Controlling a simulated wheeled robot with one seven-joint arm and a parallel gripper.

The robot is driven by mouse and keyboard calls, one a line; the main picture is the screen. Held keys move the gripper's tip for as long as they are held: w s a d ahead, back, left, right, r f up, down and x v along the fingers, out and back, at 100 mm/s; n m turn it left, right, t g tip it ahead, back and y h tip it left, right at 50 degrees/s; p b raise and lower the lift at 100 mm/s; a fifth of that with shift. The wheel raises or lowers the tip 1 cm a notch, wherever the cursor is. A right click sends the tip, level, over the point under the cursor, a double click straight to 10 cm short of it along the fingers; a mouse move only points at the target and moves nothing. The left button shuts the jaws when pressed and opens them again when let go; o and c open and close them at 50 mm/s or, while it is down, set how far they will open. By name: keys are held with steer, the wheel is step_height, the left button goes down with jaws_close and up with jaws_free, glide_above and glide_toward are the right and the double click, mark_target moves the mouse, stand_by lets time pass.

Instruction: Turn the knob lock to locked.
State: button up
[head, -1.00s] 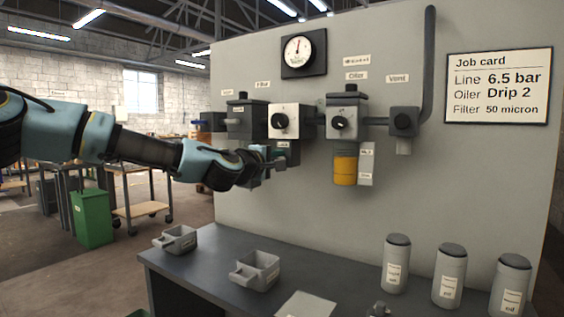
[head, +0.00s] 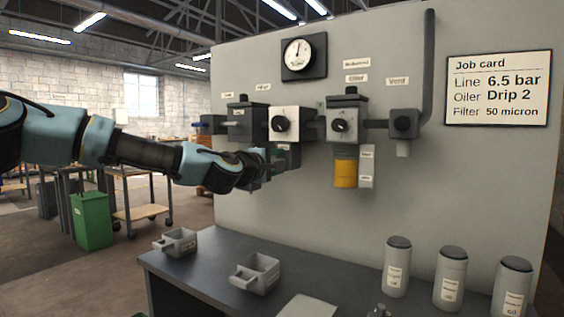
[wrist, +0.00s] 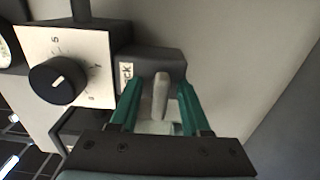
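The knob lock is a small dark grey box with a "Lock" label (wrist: 126,75) and a pale upright lever (wrist: 160,97) on its face, in the wrist view. In the head view the lock box (head: 293,158) sits below the white dial block, partly hidden by my gripper. My gripper (wrist: 159,106) has its two green fingers on either side of the lever, with gaps showing on both sides. The fingers are open and do not visibly grip it. In the head view my gripper (head: 273,160) is at the lock's front.
A white dial block with a black knob (wrist: 58,80) is just beside the lock. The oiler (head: 345,122) with its yellow bowl (head: 345,173) is to the right. A gauge (head: 298,53) and job card (head: 498,86) are above. Grey bins (head: 255,272) and canisters (head: 449,273) stand on the bench.

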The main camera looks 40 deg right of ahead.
steer(key=b+v, duration=0.1)
steer(key=v, duration=1)
steer(key=shift+b, duration=0.4)
